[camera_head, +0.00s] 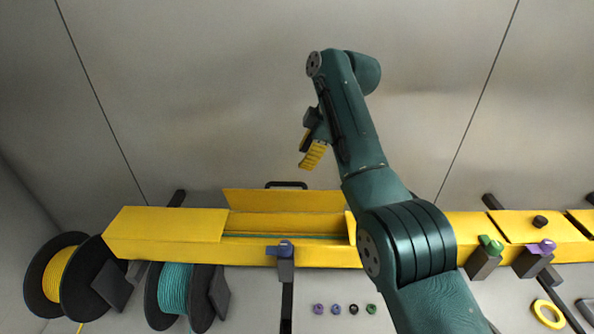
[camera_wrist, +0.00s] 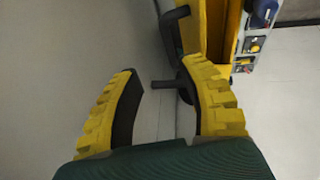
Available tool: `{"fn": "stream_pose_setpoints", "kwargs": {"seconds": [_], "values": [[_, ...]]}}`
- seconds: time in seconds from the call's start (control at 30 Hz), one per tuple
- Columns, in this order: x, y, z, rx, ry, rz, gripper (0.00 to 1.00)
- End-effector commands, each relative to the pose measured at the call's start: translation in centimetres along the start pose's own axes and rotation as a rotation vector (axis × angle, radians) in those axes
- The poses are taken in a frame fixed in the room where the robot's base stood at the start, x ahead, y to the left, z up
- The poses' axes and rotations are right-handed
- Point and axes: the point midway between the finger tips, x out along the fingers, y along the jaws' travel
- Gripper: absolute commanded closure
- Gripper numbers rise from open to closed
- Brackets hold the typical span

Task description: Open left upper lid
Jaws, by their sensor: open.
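A long yellow duct runs across the head view. Its left upper lid (camera_head: 283,202) stands raised along the back edge of an opening in the duct, with a black handle (camera_head: 287,184) showing just behind its top edge. A teal line shows inside the opening. My gripper (camera_head: 312,156) is above and behind this lid, clear of it in the head view. In the wrist view my gripper (camera_wrist: 160,74) is open, its two yellow, black-padded fingers apart. A black bar-like part (camera_wrist: 166,84) shows between and beyond the fingers; I cannot tell whether the right finger touches it.
A blue clamp (camera_head: 283,249) sits at the duct's front. Yellow (camera_head: 62,276) and teal (camera_head: 175,287) cable spools are at the left. Green (camera_head: 491,244) and purple (camera_head: 541,247) clamps are at the right. Several small coloured rings lie in front. The wall behind is bare.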

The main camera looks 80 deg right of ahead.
Motion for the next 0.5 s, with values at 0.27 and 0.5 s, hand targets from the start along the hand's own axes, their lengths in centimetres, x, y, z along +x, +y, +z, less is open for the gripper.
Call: {"fn": "stream_pose_setpoints", "kwargs": {"seconds": [0.27,0.5], "values": [[-1.7,-0.04,0.03,0.0,-0.001,-0.002,0.59],[-1.69,0.09,-0.03,-0.034,0.001,0.004,0.78]]}}
